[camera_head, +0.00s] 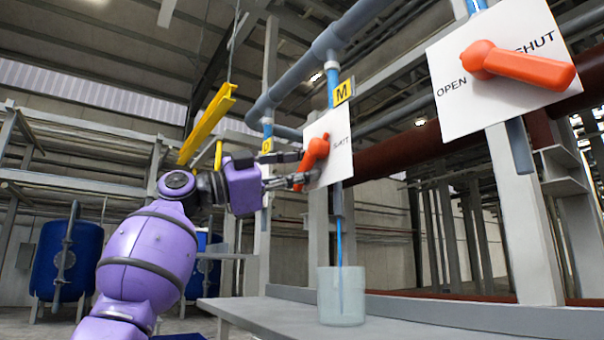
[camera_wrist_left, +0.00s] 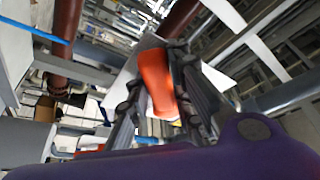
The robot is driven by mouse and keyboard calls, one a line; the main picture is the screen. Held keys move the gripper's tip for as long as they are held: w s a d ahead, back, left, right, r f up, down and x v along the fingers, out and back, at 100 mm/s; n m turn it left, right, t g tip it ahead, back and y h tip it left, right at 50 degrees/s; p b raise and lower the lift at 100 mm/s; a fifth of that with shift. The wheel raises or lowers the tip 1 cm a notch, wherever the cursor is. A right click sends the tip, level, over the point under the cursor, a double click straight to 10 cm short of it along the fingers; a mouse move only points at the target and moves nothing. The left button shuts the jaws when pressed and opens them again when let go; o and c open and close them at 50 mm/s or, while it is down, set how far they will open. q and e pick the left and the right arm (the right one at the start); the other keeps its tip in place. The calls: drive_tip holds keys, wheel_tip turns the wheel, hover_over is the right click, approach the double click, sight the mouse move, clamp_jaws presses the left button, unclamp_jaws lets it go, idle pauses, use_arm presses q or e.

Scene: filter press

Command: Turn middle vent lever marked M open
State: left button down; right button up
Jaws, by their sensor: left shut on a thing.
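The middle vent lever (camera_head: 316,150) is orange and sits on a white plate (camera_head: 340,128) under a yellow tag (camera_head: 343,92) marked M. Its handle slants down and to the left, away from the SHUT lettering on the right of the plate. My left gripper (camera_head: 298,169) reaches it from the left and is shut on the handle's lower part. In the left wrist view the orange lever (camera_wrist_left: 157,82) lies between the two dark fingers. The OPEN lettering on this plate is hidden or unreadable. My right gripper is out of view.
A nearer plate (camera_head: 450,105) at right carries another orange lever (camera_head: 515,65) pointing toward SHUT. A clear beaker (camera_head: 341,300) stands on the grey bench (camera_head: 260,312) below, with a thin blue stream entering it. A yellow beam (camera_head: 207,124) hangs above my left arm.

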use_arm(q)
drive_tip(key=shift+s+r+m, duration=0.3)
drive_tip(key=shift+r, duration=0.25)
drive_tip(key=c, duration=1.7)
unclamp_jaws()
drive_tip(key=shift+o, duration=0.7)
drive_tip(key=shift+d+f, duration=0.1)
drive_tip(key=shift+f, duration=0.1)
drive_tip(key=shift+w+f, duration=0.15)
drive_tip(key=v, duration=1.2)
